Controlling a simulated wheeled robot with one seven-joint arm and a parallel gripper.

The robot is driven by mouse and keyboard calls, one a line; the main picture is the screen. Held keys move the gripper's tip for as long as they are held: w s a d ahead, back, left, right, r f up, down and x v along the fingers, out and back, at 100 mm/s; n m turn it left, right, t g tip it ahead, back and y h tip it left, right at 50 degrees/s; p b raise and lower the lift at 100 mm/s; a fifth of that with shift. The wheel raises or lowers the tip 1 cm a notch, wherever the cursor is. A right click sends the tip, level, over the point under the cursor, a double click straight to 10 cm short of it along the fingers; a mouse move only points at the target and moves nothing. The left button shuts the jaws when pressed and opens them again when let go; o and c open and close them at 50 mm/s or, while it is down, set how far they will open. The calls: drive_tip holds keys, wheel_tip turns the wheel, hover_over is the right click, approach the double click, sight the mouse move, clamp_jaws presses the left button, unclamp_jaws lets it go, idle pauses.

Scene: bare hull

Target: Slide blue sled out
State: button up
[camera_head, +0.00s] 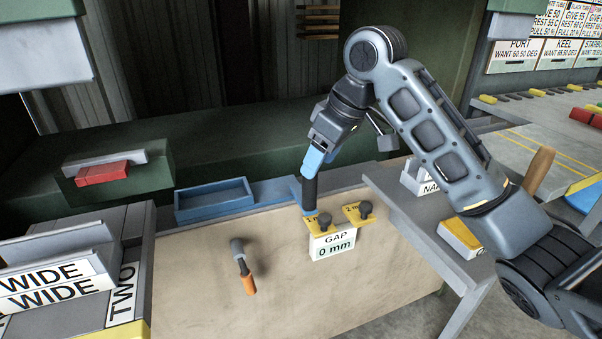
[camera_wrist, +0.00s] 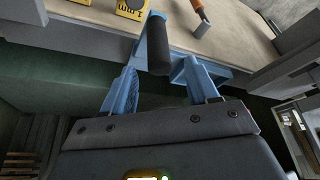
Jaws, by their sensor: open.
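The blue sled (camera_head: 262,193) lies along the back edge of the tan bench, with a shallow blue tray (camera_head: 215,200) at its left part. A dark upright handle (camera_head: 310,193) stands at its right part, and it also shows in the wrist view (camera_wrist: 158,52). My gripper (camera_head: 314,165) is at the top of this handle, pointing down. In the wrist view my blue fingers (camera_wrist: 160,72) are apart, with the handle between or just beyond their tips. I cannot tell whether either finger touches it.
Two yellow tags with black knobs (camera_head: 366,208) and a "GAP 0 mm" sign (camera_head: 333,243) sit right by the handle. An orange-handled tool (camera_head: 246,272) lies on the bench front. A grey shelf (camera_head: 420,222) stands at right, "WIDE" blocks (camera_head: 50,280) at left.

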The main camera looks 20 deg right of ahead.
sight(308, 182)
drive_tip(key=x, duration=0.8)
drive_tip(key=shift+w+r, duration=0.1)
drive_tip(key=shift+c, duration=0.3)
clamp_jaws()
drive_tip(key=shift+d, duration=0.15)
